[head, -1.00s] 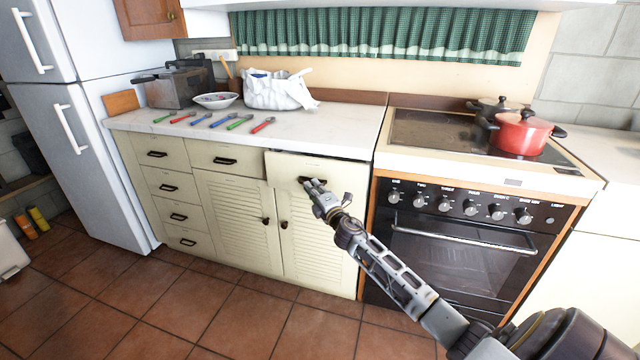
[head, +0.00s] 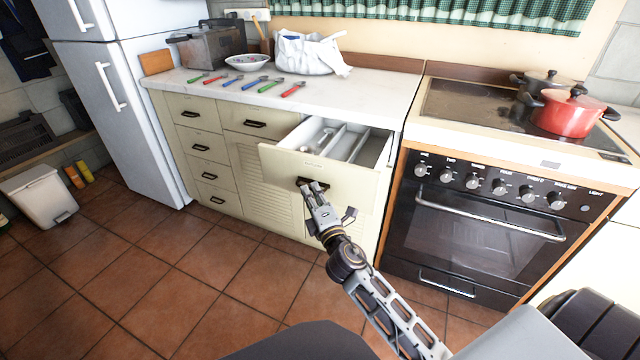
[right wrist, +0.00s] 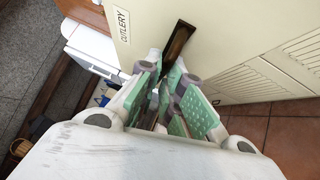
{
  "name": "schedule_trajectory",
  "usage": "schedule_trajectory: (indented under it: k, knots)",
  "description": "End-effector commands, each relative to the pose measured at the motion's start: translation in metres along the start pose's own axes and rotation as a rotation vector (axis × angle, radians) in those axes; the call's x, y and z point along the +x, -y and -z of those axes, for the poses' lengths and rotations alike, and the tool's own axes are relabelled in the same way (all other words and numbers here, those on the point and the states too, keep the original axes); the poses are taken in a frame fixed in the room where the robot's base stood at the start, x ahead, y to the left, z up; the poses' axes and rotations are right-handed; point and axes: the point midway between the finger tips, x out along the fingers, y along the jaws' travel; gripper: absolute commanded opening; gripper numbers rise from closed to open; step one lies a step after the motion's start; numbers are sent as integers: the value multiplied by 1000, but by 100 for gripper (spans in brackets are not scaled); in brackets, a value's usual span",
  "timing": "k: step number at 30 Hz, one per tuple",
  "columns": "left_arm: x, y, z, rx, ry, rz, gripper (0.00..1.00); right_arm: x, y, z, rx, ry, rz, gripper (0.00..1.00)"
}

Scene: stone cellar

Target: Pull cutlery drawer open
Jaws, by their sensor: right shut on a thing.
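The cutlery drawer (head: 277,162) is pulled well out of the cream cabinet, and its white inside with dividers (head: 345,143) shows from above. In the right wrist view its front (right wrist: 150,22) carries a label reading CUTLERY. My right gripper (head: 314,188) is shut on the drawer's dark handle (head: 303,182). In the right wrist view the gripper's green-padded fingers (right wrist: 168,88) close around the handle (right wrist: 179,40); their very tips are partly hidden. My left gripper is not in view.
Several coloured utensils (head: 255,83), a bowl (head: 248,62) and a white bag (head: 308,52) are on the counter. The oven (head: 480,225) stands right of the drawer, with a red pot (head: 568,113) on the hob. The tiled floor (head: 170,285) in front is clear.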

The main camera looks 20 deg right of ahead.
Motion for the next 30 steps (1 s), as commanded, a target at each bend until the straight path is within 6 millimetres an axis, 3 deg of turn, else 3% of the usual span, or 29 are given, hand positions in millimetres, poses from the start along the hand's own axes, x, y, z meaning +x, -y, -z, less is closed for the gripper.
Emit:
schedule_trajectory:
  k: [6, 18, 19, 24, 30]
  knots:
    - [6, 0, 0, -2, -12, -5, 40, -14, -3, 13, 0, 0, 2, 0]
    - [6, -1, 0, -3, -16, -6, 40, -16, -3, 16, -1, 0, 2, 0]
    - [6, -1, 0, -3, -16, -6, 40, -16, -3, 16, -1, 0, 2, 9]
    - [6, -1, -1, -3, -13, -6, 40, -16, -3, 16, -1, 0, 1, 30]
    - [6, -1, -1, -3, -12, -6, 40, -15, -4, 15, -1, 0, 0, 30]
